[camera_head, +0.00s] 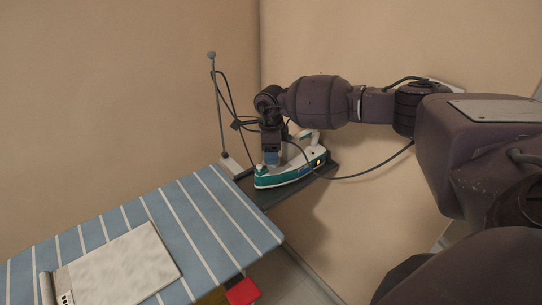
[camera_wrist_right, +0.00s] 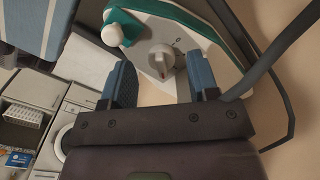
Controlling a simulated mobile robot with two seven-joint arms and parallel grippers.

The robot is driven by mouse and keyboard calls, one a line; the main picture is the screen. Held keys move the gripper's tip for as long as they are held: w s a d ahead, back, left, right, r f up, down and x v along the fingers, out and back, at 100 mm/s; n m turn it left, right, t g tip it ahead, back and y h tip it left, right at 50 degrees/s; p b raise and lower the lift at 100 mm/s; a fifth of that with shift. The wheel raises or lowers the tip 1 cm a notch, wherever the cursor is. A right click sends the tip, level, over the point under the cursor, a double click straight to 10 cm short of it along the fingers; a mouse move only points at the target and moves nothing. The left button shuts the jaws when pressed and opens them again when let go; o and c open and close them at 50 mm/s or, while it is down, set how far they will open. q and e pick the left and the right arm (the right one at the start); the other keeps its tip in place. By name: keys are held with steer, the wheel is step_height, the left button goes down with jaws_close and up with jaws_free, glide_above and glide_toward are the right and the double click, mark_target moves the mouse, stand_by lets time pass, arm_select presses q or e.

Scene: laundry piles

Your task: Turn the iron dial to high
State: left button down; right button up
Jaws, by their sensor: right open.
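The iron (camera_head: 291,173), white and teal, rests on the dark stand (camera_head: 262,192) at the far end of the ironing board. In the right wrist view the iron (camera_wrist_right: 223,57) lies beneath my right gripper (camera_wrist_right: 160,82). Its round pale dial (camera_wrist_right: 161,58) with a pointer shows between and just beyond the two blue fingertips. The fingers are open, one on each side of the dial, and I cannot tell whether they touch it. In the head view my right gripper (camera_head: 271,158) points down over the iron and hides its dial. My left gripper is not in view.
The striped ironing board (camera_head: 205,222) carries a folded pale cloth (camera_head: 120,265). A thin upright rod (camera_head: 218,105) stands behind the iron, with a cord running near my right arm. Walls stand close behind. A red object (camera_head: 242,291) is below the board edge.

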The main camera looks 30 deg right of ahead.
step_height(320, 180, up, 9)
stand_by(0.3)
steer(key=shift+c, duration=1.3)
steer(key=w+a+n+h+b, duration=0.1)
steer(key=w+a+h+b, duration=0.1)
steer(key=w+a+b, duration=0.25)
steer(key=s+d+f+g, duration=0.1)
steer(key=f, duration=0.2)
steer(key=s+d+f+h+b, duration=0.1)
steer(key=s+d+f, duration=0.1)
steer(key=f, duration=0.1)
steer(key=s+d+f+m+g, duration=0.1)
steer(key=f, duration=0.3)
steer(key=shift+s+d+g+h, duration=0.25)
steer(key=shift+s+g+h, duration=0.05)
steer(key=shift+h, duration=0.1)
steer(key=shift+s+d+f, duration=0.1)
steer(key=shift+d+f, duration=0.1)
steer(key=shift+f, duration=0.35)
